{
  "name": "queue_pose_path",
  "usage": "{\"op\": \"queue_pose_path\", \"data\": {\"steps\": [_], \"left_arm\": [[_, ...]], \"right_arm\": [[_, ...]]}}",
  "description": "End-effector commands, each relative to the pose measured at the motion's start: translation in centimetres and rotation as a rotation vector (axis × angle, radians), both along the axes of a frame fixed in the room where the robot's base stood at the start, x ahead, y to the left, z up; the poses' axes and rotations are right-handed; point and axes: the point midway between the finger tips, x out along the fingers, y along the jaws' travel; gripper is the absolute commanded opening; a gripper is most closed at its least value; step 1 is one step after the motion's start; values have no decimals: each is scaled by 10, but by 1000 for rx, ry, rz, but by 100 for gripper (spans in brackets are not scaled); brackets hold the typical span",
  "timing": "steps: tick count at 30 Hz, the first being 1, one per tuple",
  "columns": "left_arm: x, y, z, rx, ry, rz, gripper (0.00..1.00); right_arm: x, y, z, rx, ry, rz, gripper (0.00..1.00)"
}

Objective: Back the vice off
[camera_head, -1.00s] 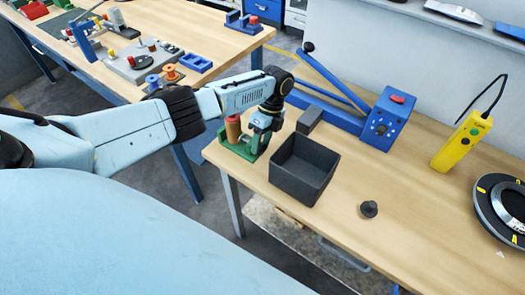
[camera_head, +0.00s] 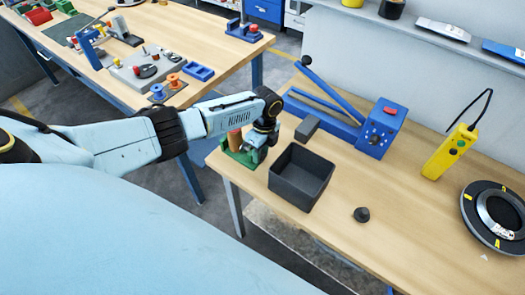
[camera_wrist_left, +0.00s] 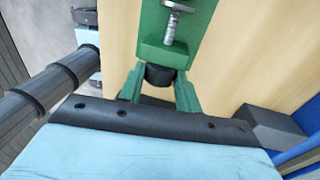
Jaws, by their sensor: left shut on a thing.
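The green vice (camera_head: 236,158) stands at the near left corner of the right-hand table, with an upright brown cylinder (camera_head: 234,138) in it. My left gripper (camera_head: 259,146) is at the vice's right side, partly hidden by its own wrist. In the left wrist view, the vice's green body (camera_wrist_left: 163,52) carries a metal screw (camera_wrist_left: 171,25). There my left gripper (camera_wrist_left: 159,86) has its two fingers on either side of a black knob (camera_wrist_left: 160,73) at the near end of the vice, shut on it. My right gripper is not in view.
A black open bin (camera_head: 301,177) stands just right of the vice, with a small dark block (camera_head: 307,128) behind it. A blue lever machine (camera_head: 379,130), yellow pendant (camera_head: 449,152), dark knob-like piece (camera_head: 361,214) and black ring (camera_head: 498,214) share the table.

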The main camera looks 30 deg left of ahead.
Motion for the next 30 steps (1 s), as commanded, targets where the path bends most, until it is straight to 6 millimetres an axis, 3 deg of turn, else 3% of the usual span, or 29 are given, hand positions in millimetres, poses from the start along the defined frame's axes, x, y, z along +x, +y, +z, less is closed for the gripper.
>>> {"op": "queue_pose_path", "data": {"steps": [1,3,15,23,30], "left_arm": [[-3,1,5,-1,-28,-1,19],[-4,1,4,-4,-67,0,19],[-3,1,0,-7,-109,1,19],[-11,2,2,-23,-306,-1,19],[-11,2,-1,-32,-425,1,19]], "right_arm": [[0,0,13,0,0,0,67],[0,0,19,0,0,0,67],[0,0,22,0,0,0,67],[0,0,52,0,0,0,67],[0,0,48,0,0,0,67]]}}
